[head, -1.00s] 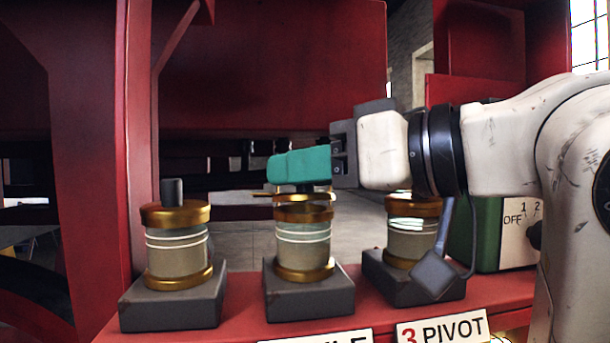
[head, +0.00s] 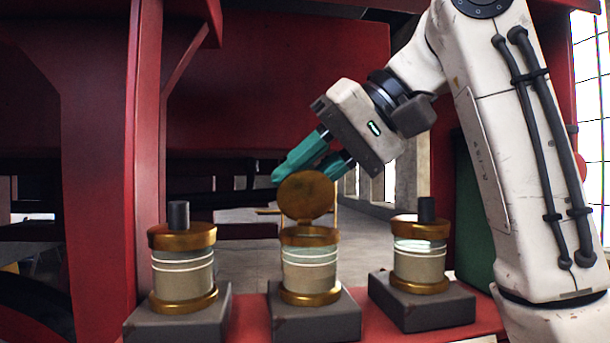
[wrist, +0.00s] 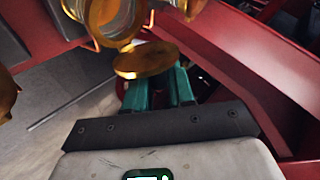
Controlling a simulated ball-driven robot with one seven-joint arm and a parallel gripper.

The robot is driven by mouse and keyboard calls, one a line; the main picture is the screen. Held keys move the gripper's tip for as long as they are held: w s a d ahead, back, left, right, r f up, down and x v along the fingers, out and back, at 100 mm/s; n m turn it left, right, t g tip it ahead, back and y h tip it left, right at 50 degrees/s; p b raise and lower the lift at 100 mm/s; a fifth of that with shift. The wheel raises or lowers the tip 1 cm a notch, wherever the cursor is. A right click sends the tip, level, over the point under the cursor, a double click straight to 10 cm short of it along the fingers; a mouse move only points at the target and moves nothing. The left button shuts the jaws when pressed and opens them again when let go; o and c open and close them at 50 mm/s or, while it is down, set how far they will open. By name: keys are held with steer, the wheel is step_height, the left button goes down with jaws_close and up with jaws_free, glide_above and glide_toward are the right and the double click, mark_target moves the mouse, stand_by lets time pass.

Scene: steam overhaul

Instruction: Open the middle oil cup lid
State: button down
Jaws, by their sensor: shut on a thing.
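The middle oil cup (head: 309,268) is a brass-banded glass cup on a dark block. Its brass lid (head: 306,196) is raised, standing steeply tilted above the cup's open mouth with a flat round face toward the head camera. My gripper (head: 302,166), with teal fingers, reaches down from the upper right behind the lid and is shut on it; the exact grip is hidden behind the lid. In the wrist view the lid (wrist: 146,60) lies just beyond the fingers (wrist: 160,88), with the glass cup (wrist: 108,18) past it.
The left oil cup (head: 183,270) and right oil cup (head: 420,258) have shut lids with dark knobs. All stand on a red ledge (head: 247,333). A red post (head: 95,200) rises at the left and a red beam crosses behind.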

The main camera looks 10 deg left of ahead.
steer(key=shift+w+a+f+m+g+h, duration=0.15)
steer(key=shift+w+m+g+h, duration=0.15)
steer(key=shift+w+m+g, duration=0.35)
steer(key=shift+w+a+f+m+g+h, duration=0.1)
steer(key=shift+w+m+g+h, duration=0.2)
steer(key=shift+g, duration=0.55)
steer(key=c, duration=1.1)
jaws_free()
steer(key=shift+w, duration=0.1)
steer(key=shift+f, duration=0.1)
